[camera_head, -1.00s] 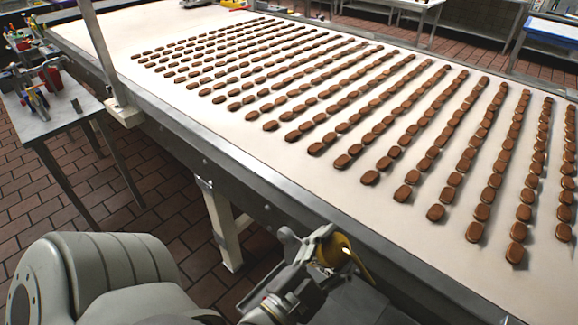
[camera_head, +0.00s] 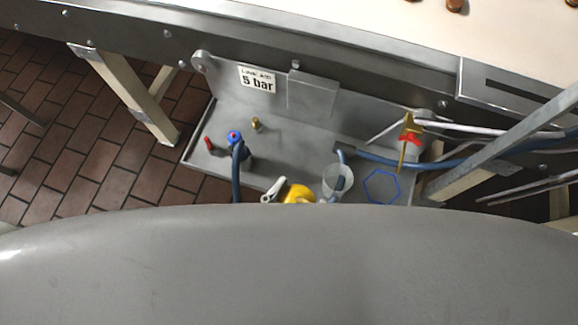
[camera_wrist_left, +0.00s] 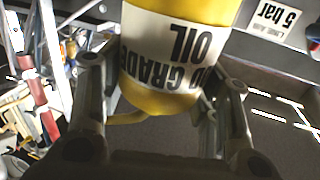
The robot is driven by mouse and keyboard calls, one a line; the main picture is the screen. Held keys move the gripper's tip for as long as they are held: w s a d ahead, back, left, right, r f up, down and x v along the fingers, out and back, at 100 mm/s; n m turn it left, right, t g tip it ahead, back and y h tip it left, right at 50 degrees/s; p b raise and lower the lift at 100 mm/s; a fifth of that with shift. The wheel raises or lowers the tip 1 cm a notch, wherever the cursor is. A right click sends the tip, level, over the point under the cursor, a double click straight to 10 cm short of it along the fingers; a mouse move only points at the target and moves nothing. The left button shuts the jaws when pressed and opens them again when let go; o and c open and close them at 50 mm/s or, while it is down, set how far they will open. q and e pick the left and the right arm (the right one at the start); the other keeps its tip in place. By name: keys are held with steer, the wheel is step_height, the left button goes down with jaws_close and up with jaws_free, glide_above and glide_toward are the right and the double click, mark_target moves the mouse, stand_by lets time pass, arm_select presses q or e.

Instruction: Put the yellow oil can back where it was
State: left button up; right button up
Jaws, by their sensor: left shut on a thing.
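The yellow oil can (camera_wrist_left: 172,95) has a white label with dark lettering and fills the top middle of the left wrist view. My left gripper (camera_wrist_left: 163,98) is shut on it, one finger on each side. In the head view only a small yellow part of the can (camera_head: 298,193) shows above the large grey arm part, with a pale piece of my left gripper (camera_head: 275,189) beside it. It is over the near edge of a grey metal tray (camera_head: 292,158); I cannot tell whether it touches. My right gripper is not in view.
The tray, under the conveyor (camera_head: 400,45), has a "5 bar" sign (camera_head: 257,80). On it are a blue-topped hose fitting (camera_head: 235,138), a small brass piece (camera_head: 256,124), a red piece (camera_head: 209,143), a clear cup (camera_head: 337,180) and a blue ring (camera_head: 381,186). The tray's middle is bare.

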arm_select(q)
steer(key=w+f, duration=0.8)
steer(key=w, duration=0.1)
steer(key=w+a+f+b, duration=0.1)
steer(key=w+f, duration=0.3)
steer(key=shift+w+a, duration=0.1)
steer(key=shift+w, duration=0.3)
steer(key=shift+f, duration=0.35)
steer(key=shift+f, duration=0.1)
steer(key=o, duration=1.2)
